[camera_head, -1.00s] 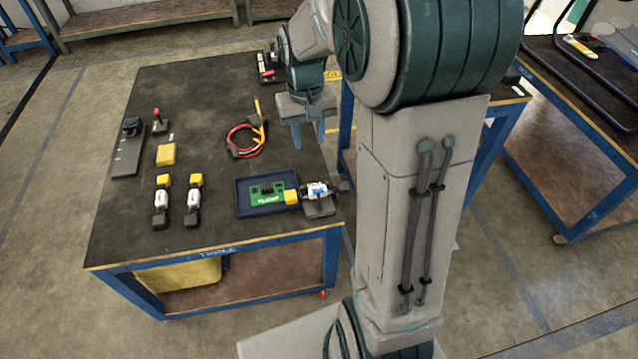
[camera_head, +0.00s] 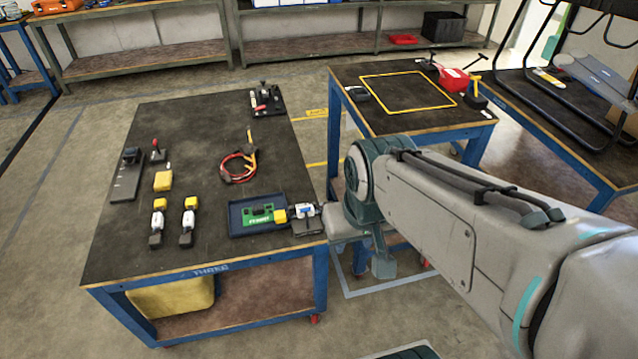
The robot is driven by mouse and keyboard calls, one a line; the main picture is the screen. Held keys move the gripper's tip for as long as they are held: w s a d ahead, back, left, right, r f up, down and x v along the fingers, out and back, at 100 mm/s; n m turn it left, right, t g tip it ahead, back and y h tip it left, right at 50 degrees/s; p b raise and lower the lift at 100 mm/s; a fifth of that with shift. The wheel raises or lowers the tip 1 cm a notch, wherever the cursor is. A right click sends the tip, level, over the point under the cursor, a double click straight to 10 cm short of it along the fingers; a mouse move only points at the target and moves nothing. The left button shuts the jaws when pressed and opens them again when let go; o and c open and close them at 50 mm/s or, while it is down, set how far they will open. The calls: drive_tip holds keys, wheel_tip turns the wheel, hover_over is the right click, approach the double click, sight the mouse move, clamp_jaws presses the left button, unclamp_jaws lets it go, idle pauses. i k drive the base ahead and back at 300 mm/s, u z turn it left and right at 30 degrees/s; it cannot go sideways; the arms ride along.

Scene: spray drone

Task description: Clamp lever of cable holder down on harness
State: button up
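The red and black cable harness with yellow ends (camera_head: 240,168) lies looped on the middle of the black table. A small black fixture (camera_head: 266,99) with upright parts and a red piece stands at the table's back right corner. Another dark block with a white and blue part on it (camera_head: 305,217) sits at the front right edge. I cannot tell which of these is the cable holder, nor how its lever stands. My gripper (camera_head: 334,220) is at the table's right edge, close beside the dark block. Its fingers are not clear, and I cannot tell whether it touches the block.
A blue tray (camera_head: 234,227) with a green board (camera_head: 258,216) is left of the dark block. A yellow block (camera_head: 163,181), several small modules and a red-knobbed lever (camera_head: 157,152) are on the left. A second table (camera_head: 400,120) stands behind my arm.

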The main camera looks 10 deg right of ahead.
sight(303, 210)
drive_tip(key=z, duration=0.4)
drive_tip(key=k, duration=0.85)
drive_tip(key=u, duration=0.4)
drive_tip(key=i, duration=0.55)
drive_tip(key=u, duration=0.55)
drive_tip(key=i, duration=1.1)
drive_tip(key=z, duration=0.6)
